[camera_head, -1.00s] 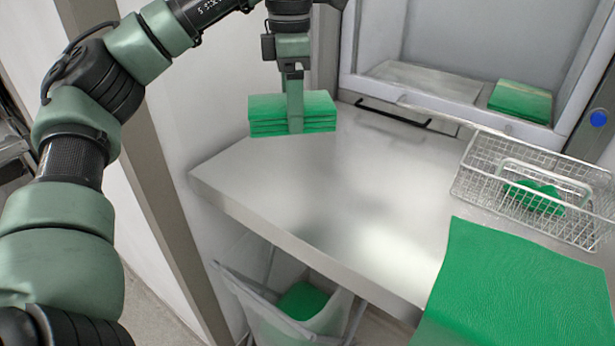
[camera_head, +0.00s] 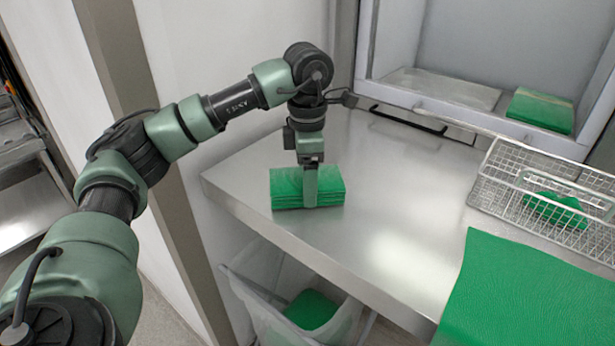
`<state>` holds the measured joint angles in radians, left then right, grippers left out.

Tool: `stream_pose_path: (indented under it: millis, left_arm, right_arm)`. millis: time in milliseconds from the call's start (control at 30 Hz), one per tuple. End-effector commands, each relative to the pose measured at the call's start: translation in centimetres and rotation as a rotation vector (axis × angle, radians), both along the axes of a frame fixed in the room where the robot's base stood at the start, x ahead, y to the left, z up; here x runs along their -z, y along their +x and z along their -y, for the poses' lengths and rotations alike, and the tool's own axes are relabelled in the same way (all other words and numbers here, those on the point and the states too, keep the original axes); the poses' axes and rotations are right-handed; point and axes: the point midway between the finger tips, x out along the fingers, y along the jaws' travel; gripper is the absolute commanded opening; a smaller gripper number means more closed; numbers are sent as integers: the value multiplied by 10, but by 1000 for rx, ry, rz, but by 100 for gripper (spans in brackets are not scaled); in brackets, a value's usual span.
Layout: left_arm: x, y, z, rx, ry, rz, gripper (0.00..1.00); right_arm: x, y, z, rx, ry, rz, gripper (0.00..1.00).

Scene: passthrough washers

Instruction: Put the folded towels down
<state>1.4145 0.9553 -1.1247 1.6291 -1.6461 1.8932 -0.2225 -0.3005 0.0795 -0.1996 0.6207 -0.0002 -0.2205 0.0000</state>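A stack of green folded towels (camera_head: 283,190) is at the left part of the metal counter (camera_head: 400,185). My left gripper (camera_head: 310,188) points down at the stack from above, with one finger across its front face; the other finger is hidden behind the towels. It appears shut on the stack. The stack is level and low over the counter; I cannot tell whether it rests on the metal. Another green folded stack (camera_head: 540,110) lies inside the passthrough opening at the back right. My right gripper is not in view.
A wire basket (camera_head: 490,190) with a green cloth (camera_head: 555,210) stands at the right. A flat green towel (camera_head: 525,300) covers the counter's front right. A pale bin (camera_head: 265,300) holding green cloth (camera_head: 311,309) is below the front edge. The counter's middle is bare.

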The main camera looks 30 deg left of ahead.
Motion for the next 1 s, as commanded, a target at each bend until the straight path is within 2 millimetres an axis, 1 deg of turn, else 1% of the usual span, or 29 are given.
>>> stream_pose_path:
  millis: [200, 300, 333, 367, 400, 667, 800, 833, 933, 1000]
  left_arm:
    - [0, 0, 0, 0, -1, 2, 33]
    - [4, 0, 0, 0, 0, 1, 33]
    - [4, 0, 0, 0, 0, 1, 80]
    - [3, 0, 0, 0, 0, 1, 88]
    - [3, 0, 0, 0, 0, 1, 99]
    - [3, 0, 0, 0, 0, 1, 99]
    - [-3, 1, 0, 0, 0, 3, 99]
    - [-5, 1, 0, 0, -1, 3, 99]
    - [-19, 2, 0, -1, -1, 6, 99]
    - [-33, 1, 1, 1, -2, 7, 99]
  right_arm:
    - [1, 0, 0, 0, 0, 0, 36]
    - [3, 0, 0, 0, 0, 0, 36]
    - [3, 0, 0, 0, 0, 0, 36]
    - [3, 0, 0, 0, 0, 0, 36]
    - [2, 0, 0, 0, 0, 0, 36]
    - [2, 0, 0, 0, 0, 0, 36]
    - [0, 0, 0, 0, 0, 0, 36]
    - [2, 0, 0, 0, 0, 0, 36]
    - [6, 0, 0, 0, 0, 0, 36]
    - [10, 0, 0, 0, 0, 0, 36]
